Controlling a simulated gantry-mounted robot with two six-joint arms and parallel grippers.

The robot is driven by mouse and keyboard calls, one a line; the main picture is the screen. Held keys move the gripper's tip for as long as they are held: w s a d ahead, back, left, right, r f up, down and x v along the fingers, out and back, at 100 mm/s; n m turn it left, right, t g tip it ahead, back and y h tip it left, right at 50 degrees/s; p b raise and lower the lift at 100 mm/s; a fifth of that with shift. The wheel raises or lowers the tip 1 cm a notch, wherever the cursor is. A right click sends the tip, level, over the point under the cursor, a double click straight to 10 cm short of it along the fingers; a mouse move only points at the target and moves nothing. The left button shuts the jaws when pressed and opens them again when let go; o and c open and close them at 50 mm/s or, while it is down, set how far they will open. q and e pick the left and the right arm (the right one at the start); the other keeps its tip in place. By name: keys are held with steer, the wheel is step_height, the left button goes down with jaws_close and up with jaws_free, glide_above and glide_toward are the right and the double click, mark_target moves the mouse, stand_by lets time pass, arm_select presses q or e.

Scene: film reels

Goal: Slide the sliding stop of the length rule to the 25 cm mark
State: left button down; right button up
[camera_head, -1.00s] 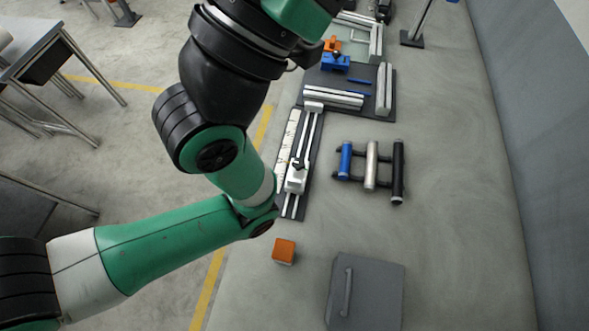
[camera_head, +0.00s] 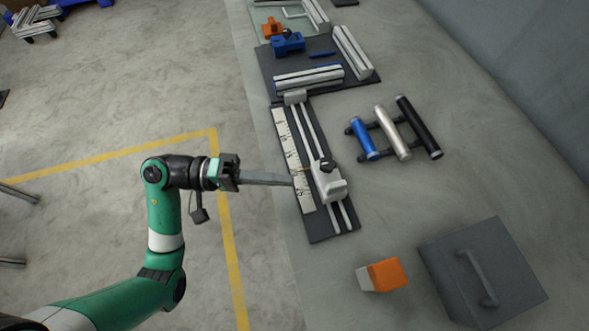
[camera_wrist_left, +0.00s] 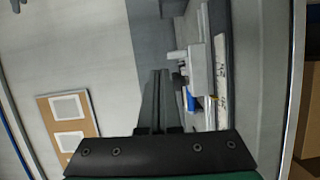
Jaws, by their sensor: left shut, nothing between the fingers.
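The length rule (camera_head: 341,226) lies on the bench with a white scale strip (camera_head: 293,160) along its left side and two pale rails. Its sliding stop (camera_head: 328,184), a light grey block with a black knob, sits on the rails toward the near end; it also shows in the left wrist view (camera_wrist_left: 197,62). A fixed end block (camera_head: 295,97) stands at the far end. My left gripper (camera_head: 291,180) is shut and empty, its fingertips at the scale's left side, just left of the stop. Contact cannot be told. My right gripper is not in view.
A dark mat with pale profiles (camera_head: 308,77) and a blue clamp (camera_head: 287,43) lies beyond the rule. A rack of blue, silver and black cylinders (camera_head: 393,133) stands to the right. An orange-and-white block (camera_head: 387,274) and a grey lidded box (camera_head: 481,270) are nearer.

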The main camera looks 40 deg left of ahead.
arm_select(q)
steer(key=a+f+n, duration=0.1)
steer(key=a+f+n+t+y, duration=0.1)
steer(key=f, duration=0.1)
steer(key=shift+s+f+t, duration=0.15)
steer(key=shift+f+t, duration=0.05)
steer(key=shift+t, duration=0.1)
steer(key=shift+w+d, duration=0.1)
steer(key=shift+w, duration=0.1)
steer(key=shift+w+d, duration=0.1)
steer(key=shift+w, duration=0.05)
steer(key=b, duration=0.2)
glide_above(316, 190)
steer(key=shift+r, duration=0.1)
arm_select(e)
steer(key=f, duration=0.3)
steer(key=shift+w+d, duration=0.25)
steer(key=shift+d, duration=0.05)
